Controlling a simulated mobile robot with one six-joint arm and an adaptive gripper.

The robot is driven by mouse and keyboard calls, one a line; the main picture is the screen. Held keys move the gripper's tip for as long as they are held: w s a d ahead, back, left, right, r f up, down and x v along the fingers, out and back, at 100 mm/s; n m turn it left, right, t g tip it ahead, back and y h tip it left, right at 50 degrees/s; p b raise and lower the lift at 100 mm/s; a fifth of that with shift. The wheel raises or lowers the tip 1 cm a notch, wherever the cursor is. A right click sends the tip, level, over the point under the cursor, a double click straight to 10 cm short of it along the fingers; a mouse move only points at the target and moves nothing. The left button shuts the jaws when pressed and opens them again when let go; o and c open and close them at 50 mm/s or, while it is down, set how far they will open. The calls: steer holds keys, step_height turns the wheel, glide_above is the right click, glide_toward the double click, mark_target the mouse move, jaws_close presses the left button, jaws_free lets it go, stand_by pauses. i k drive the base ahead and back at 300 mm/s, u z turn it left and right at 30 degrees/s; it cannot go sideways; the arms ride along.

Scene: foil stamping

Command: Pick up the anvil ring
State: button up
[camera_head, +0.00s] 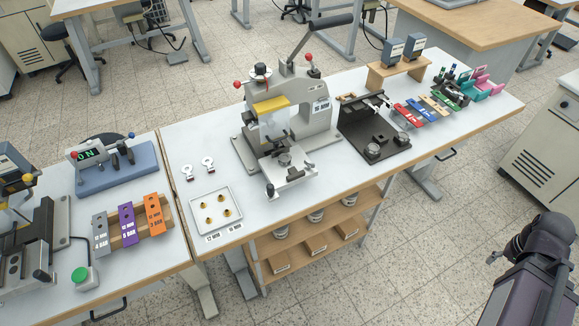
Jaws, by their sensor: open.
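I cannot tell for sure which part is the anvil ring. A round grey metal piece (284,159) sits on the lower plate of the hand press (318,118). Two similar round grey pieces, a left one (373,150) and a right one (402,137), sit at the front of the black fixture (385,160) right of the press. Two small white ring-headed pieces, a left one (172,149) and a right one (208,162), lie on the table left of the press. My gripper (497,256) is at the lower right, small and dark, off the table, apart from all these pieces, with nothing visible in it.
A white tray (194,207) holds several brass pieces. Coloured labelled blocks lie at the left and right, including an orange one (154,214). A shelf under the table (310,241) holds boxes and round parts. Open floor (420,260) lies before the table.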

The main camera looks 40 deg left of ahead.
mark_target(285, 159)
steer(key=z, duration=0.05)
steer(key=k, duration=1.7)
steer(key=u, duration=1.15)
steer(key=i, duration=1)
steer(key=u, duration=0.05)
